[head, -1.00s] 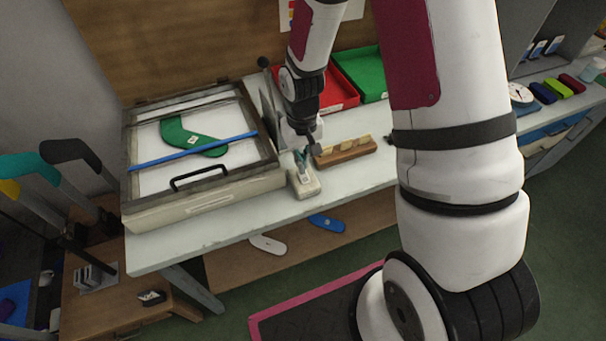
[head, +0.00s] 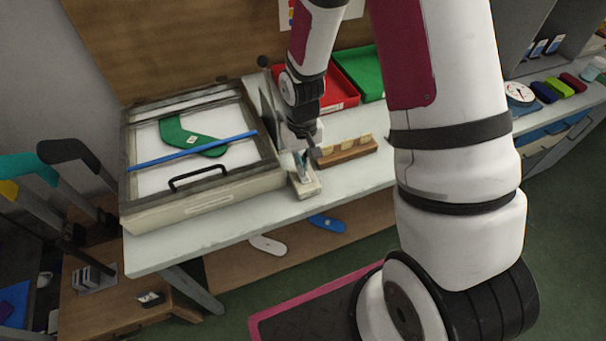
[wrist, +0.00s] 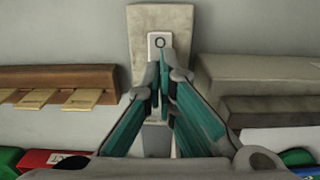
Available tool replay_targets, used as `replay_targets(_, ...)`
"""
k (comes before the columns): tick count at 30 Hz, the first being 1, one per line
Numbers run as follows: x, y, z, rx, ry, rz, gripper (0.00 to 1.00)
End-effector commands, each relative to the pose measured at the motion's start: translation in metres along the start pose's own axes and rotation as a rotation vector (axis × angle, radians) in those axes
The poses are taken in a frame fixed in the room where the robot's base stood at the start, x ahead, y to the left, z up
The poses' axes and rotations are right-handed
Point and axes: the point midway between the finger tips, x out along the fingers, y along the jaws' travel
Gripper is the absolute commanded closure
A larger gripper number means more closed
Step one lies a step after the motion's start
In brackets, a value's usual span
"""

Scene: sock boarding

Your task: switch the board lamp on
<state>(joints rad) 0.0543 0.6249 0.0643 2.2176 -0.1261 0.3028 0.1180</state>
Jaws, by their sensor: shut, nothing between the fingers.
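A beige switch box (head: 307,190) stands on the white bench, right of the framed board (head: 225,198). The wrist view shows the box (wrist: 160,18) from above, with a light rocker (wrist: 159,40) bearing an "O" mark. My gripper (head: 304,178) is over the box in the head view. In the wrist view its teal fingers (wrist: 163,82) are together, with the tips just below the "O" mark and hiding part of the rocker. I cannot tell whether the tips touch it. A green sock shape (head: 190,136) and a blue bar (head: 192,152) lie on the board.
A wooden block with pale tabs (head: 346,151) is close to the right of my gripper. Red (head: 338,92) and green (head: 366,72) trays stand behind. The board's black handle (head: 197,178) sticks up at its front. The bench front is clear.

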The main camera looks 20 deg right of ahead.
Motion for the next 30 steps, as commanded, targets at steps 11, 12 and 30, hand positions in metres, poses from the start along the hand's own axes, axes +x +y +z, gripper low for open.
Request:
replay_targets(11, 0.005, 0.000, 0.000, 0.000, 0.000, 0.000, 1.00)
replay_targets(12, 0.006, 0.000, 0.000, 0.000, 0.000, 0.000, 1.00)
replay_targets(30, -0.004, 0.000, 0.001, 0.000, 0.001, 0.000, 1.00)
